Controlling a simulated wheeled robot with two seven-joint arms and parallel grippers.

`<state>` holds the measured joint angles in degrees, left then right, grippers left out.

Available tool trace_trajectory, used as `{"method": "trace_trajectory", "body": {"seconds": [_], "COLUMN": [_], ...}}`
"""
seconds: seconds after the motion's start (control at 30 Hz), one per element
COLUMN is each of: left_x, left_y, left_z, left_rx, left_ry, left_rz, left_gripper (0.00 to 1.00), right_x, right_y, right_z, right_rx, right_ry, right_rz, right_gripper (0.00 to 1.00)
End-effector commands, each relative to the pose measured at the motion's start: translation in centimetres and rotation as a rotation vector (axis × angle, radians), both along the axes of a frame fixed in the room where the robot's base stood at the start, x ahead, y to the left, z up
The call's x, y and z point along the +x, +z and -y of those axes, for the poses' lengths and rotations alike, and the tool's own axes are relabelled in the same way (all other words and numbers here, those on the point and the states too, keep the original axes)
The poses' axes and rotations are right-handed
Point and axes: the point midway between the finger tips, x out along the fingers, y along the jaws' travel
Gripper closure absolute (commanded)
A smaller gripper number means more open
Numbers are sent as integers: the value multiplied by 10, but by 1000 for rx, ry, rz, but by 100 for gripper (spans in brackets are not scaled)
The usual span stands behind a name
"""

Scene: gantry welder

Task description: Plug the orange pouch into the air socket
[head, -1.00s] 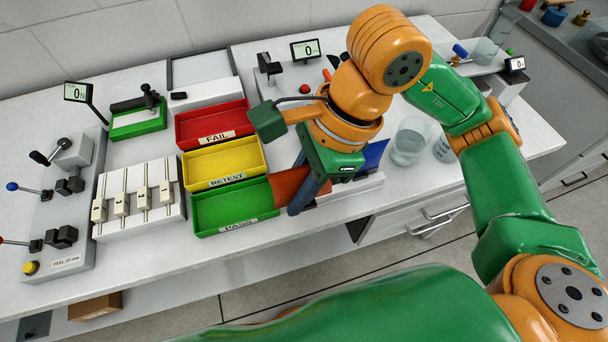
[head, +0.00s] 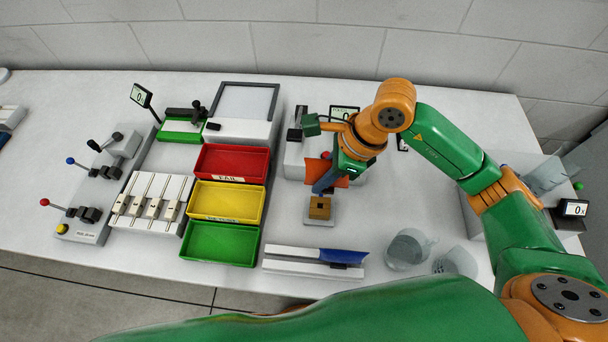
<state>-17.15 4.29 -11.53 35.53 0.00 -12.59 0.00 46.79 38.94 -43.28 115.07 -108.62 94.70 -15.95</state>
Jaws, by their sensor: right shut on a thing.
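The orange pouch (head: 342,181) is in the head view right of centre, partly hidden behind my right gripper (head: 324,188). The right gripper's blue fingers are shut on the pouch and point down. They hold it just behind and above a small brown block (head: 319,208) on a grey base. Whether the pouch touches anything below cannot be told. I cannot clearly identify the air socket; a grey device with a display (head: 344,113) stands behind the gripper, largely hidden by it. My left gripper is not in view.
A white rack (head: 290,266) with a blue pouch (head: 342,256) lies in front. Red (head: 232,160), yellow (head: 226,202) and green (head: 219,243) trays stand left. Two clear beakers (head: 408,250) stand to the right. The bench between rack and beakers is clear.

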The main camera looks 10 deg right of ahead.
Motion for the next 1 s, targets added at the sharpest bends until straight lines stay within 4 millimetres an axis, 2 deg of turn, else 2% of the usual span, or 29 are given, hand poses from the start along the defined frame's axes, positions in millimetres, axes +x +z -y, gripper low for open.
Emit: {"method": "trace_trajectory", "body": {"seconds": [0.37,0.7,1.0], "left_x": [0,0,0], "left_y": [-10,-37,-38], "left_z": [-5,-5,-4], "left_rx": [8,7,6], "left_ry": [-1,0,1], "left_rz": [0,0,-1], "left_gripper": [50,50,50], "right_x": [0,1,1], "right_y": [-22,-53,-54], "right_z": [3,2,2], "right_rx": [1,1,2], "right_ry": [-3,-2,-2], "right_rz": [-1,2,1], "right_gripper": [100,100,100]}}
